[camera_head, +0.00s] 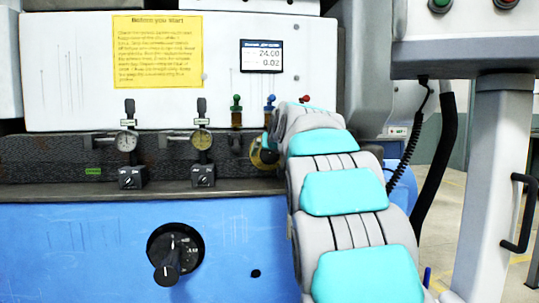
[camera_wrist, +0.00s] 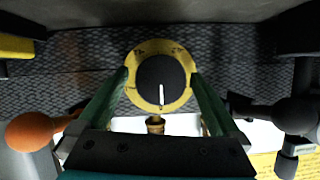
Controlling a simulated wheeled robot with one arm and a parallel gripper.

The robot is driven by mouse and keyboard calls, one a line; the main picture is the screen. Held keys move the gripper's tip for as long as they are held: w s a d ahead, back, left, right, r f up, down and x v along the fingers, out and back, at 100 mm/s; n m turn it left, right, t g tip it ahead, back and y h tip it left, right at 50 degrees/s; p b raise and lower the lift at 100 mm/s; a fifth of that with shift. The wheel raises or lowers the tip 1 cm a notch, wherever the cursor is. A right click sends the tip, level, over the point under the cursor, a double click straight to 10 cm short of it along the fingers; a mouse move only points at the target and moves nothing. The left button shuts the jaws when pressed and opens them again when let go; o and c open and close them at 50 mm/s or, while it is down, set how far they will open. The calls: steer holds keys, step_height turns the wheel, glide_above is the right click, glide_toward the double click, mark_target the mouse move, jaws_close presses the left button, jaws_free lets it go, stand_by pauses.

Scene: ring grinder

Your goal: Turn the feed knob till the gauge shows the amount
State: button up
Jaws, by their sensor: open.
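The knob (camera_wrist: 161,82) is black and round with a white pointer line, and it sits on a brass dial ring (camera_wrist: 160,46) with dark markings. My gripper (camera_wrist: 160,74) is open, with its green fingers on either side of the knob; I cannot tell whether they touch it. In the head view only an edge of the brass dial (camera_head: 260,158) shows beside my arm, which hides the knob and gripper. A dark readout (camera_head: 262,57) on the white panel shows 24.00 above 0.02. Two round dial gauges (camera_head: 126,141) (camera_head: 201,139) stand left of my arm.
A yellow notice (camera_head: 157,51) hangs on the white panel. Green (camera_head: 236,110) and blue (camera_head: 270,106) levers stand near my arm. In the wrist view, an orange ball knob (camera_wrist: 34,131) and a black ball knob (camera_wrist: 296,116) flank the fingers. A black handwheel (camera_head: 174,253) is on the blue front.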

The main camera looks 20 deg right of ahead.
steer(key=shift+w+d+f, duration=0.1)
steer(key=shift+w+f, duration=0.1)
steer(key=shift+w, duration=0.25)
steer(key=shift+c, duration=0.4)
steer(key=c, duration=1.3)
steer(key=shift+o, duration=0.2)
